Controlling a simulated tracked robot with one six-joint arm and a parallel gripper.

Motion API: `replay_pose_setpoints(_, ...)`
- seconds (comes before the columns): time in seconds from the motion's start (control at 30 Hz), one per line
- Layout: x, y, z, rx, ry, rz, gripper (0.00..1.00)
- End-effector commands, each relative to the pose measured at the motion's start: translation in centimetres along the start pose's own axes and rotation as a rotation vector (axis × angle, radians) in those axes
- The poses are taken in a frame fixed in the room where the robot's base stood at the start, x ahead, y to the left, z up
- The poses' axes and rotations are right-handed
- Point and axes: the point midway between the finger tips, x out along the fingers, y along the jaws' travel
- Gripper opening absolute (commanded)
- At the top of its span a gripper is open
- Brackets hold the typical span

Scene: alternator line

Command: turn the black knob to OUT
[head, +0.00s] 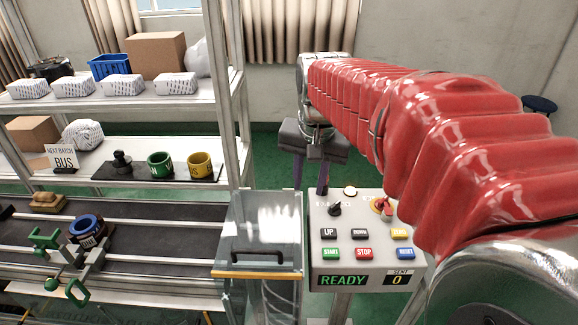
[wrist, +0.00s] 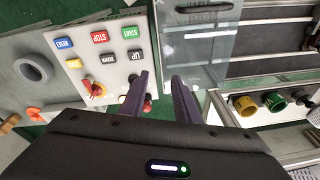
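The black knob (head: 335,209) is on the grey control panel (head: 318,268), at its upper left above the UP button. The lettering around it is too small to read, so its setting cannot be told. In the wrist view the knob (wrist: 132,79) shows partly, beside the left finger and partly hidden by it. My gripper (head: 310,182) hangs behind and above the panel with its two purple fingers pointing down. In the wrist view my gripper (wrist: 161,76) has its fingers apart with nothing between them. It appears clear of the knob.
Several labelled buttons sit below; the display (head: 343,281) reads READY. A clear-sided hatch (head: 258,222) with a black handle stands left of the panel, beside the conveyor (head: 150,232). Shelves stand farther left.

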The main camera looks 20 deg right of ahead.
Motion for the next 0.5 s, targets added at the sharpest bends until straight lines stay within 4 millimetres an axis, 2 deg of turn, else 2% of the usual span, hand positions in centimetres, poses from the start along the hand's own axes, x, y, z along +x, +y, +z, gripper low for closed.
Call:
replay_pose_setpoints(0.03, 0.5, 0.3, -1.3, 0.043, -0.016, 0.012, 0.29)
replay_pose_setpoints(0.2, 1.8, 1.3, -5.1, 0.191, -0.063, 0.049, 0.29)
replay_pose_setpoints(0.5, 4.9, 4.1, -11.1, 0.439, -0.137, 0.115, 0.29)
